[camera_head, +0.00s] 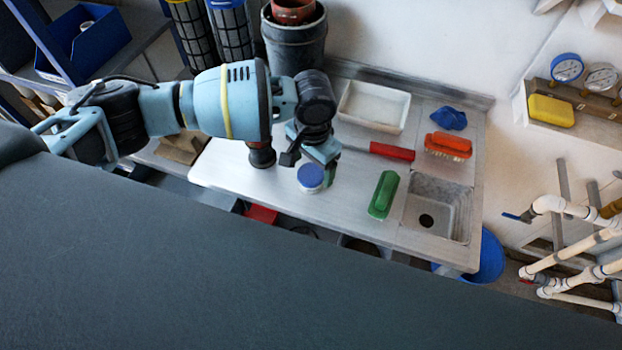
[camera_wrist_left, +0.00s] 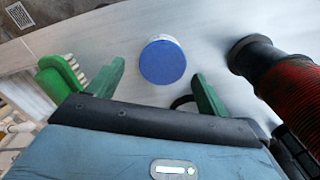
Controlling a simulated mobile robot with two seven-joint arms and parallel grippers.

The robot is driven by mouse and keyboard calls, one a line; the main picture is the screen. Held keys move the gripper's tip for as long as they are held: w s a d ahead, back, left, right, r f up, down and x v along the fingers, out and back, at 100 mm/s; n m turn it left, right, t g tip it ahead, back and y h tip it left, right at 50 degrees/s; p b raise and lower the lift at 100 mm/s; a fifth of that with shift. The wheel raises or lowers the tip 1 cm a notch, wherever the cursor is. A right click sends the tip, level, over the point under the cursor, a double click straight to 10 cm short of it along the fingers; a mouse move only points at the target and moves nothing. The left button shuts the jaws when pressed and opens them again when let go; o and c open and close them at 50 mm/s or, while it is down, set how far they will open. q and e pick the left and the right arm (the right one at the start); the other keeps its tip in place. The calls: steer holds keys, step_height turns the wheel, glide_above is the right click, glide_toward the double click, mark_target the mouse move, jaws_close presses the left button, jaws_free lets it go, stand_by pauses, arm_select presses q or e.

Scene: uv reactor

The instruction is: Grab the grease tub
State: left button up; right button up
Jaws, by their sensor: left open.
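The grease tub (camera_head: 311,178) is a small white tub with a blue lid, upright on the steel worktop. In the left wrist view the tub (camera_wrist_left: 162,62) shows its blue lid just ahead of and between the two green fingers. My left gripper (camera_head: 316,164) is open and empty, close above and behind the tub. In the left wrist view the fingers (camera_wrist_left: 158,78) stand apart, with a gap on each side of the lid. Whether a finger touches the tub cannot be told. My right gripper is not in view.
A black and red ribbed cylinder (camera_wrist_left: 285,80) stands close to the right finger in the wrist view. A green brush (camera_head: 383,194), a red-handled tool (camera_head: 391,152), a white tray (camera_head: 374,107), an orange brush (camera_head: 448,146) and a sink (camera_head: 438,207) lie right.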

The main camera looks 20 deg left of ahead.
mark_target(312, 171)
arm_select(q)
steer(key=f, duration=0.5)
steer(key=shift+w, duration=0.25)
steer(key=c, duration=1.1)
